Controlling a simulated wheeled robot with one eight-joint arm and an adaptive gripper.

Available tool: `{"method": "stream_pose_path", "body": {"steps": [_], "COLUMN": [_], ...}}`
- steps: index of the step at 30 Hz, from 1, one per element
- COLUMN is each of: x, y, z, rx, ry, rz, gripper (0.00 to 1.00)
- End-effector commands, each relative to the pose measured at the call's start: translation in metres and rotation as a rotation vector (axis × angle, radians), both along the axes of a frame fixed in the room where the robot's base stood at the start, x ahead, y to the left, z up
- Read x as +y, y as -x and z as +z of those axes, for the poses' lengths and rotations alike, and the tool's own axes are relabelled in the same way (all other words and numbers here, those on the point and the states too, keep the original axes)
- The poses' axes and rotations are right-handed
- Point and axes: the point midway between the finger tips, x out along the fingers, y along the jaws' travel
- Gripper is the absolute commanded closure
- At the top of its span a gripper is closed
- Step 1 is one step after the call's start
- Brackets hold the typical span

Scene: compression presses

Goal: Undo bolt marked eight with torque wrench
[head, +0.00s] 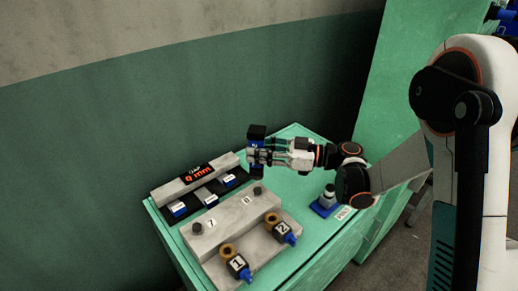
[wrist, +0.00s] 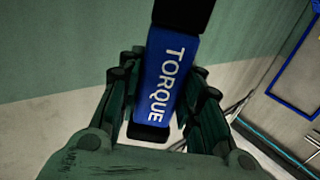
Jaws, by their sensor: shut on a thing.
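My gripper (head: 264,154) is shut on the torque wrench (head: 257,132). In the wrist view the wrench (wrist: 168,80) is a blue bar with black ends, lettered TORQUE, between the two fingers. I hold it above the back of the green table, apart from the bolts. The bolt beside the tag that seems to read eight (head: 257,190) is dark and stands at the right end of a grey block (head: 232,226). A second dark bolt (head: 197,228), by tag 7, stands at the block's left end.
A grey block with a red "9 mm" display (head: 198,173) and several blue-tagged slots lies at the back left. Two dark and blue units, tagged 1 (head: 238,265) and 2 (head: 284,230), are in front. A blue-based grey piece (head: 326,200) stands at the right.

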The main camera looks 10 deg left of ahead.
Motion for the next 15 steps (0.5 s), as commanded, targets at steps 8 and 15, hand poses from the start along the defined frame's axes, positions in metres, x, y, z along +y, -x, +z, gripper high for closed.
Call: {"method": "stream_pose_path", "body": {"steps": [8, 15], "x": [-0.001, -0.001], "y": [0.000, 0.000], "z": [-0.001, -0.013], "rx": [0.000, 0.000], "ry": [0.000, -0.001], "rz": [-0.001, -0.001], "gripper": [1.00, 1.00]}}
